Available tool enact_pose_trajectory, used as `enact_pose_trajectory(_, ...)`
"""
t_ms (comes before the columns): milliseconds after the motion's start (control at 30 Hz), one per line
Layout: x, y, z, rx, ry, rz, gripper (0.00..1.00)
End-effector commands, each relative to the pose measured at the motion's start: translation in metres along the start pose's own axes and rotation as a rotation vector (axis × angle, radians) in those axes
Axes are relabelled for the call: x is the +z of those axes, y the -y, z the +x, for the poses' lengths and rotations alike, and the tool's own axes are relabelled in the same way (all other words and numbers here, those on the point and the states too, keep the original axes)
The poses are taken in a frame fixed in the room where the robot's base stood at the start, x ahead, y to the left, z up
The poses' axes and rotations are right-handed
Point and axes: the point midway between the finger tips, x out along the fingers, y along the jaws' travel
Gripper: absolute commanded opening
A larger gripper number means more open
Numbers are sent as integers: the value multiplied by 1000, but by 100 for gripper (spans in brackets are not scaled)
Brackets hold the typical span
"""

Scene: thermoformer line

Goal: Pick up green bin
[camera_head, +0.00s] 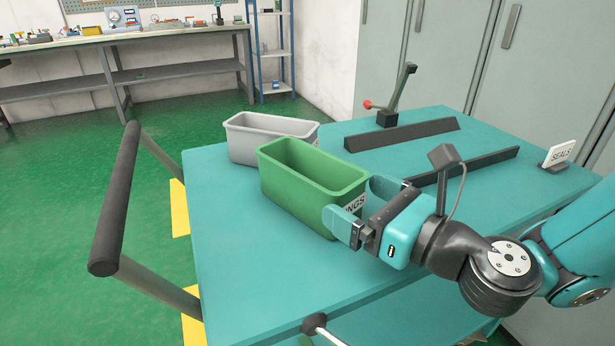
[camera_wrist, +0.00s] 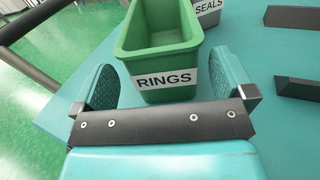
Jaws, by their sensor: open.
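The green bin (camera_head: 302,190) stands upright on the teal table, near its left part. It looks empty. In the wrist view the green bin (camera_wrist: 150,60) shows a white label reading RINGS on its near end. My gripper (camera_head: 362,208) is open at the labelled end of the bin. In the wrist view my gripper (camera_wrist: 165,85) has one finger on each side of that end, with visible space at the left. In the head view one finger partly covers the bin's near corner and label. I cannot tell whether the fingers touch the bin.
A grey bin (camera_head: 258,137) labelled SEALS (camera_wrist: 207,8) stands close behind the green bin. Two dark bars (camera_head: 402,134) lie on the teal table (camera_head: 230,240). A red-knobbed lever (camera_head: 390,112) and a SEALS sign (camera_head: 561,153) stand farther back. A dark handle rail (camera_head: 118,190) flanks the left.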

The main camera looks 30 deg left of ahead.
Motion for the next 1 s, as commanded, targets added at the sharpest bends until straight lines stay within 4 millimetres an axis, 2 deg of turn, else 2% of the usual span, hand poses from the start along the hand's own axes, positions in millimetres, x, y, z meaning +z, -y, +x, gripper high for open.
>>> enact_pose_trajectory(300, -5, 0, 44, 3, 1, -2, 100)
enact_pose_trajectory(600, -7, 1, 49, 0, 0, 0, 100)
enact_pose_trajectory(800, -7, 1, 49, 0, 0, 0, 54)
enact_pose_trajectory(833, -7, 1, 49, 0, 0, 0, 50)
enact_pose_trajectory(1000, -6, 1, 49, 0, 2, 0, 50)
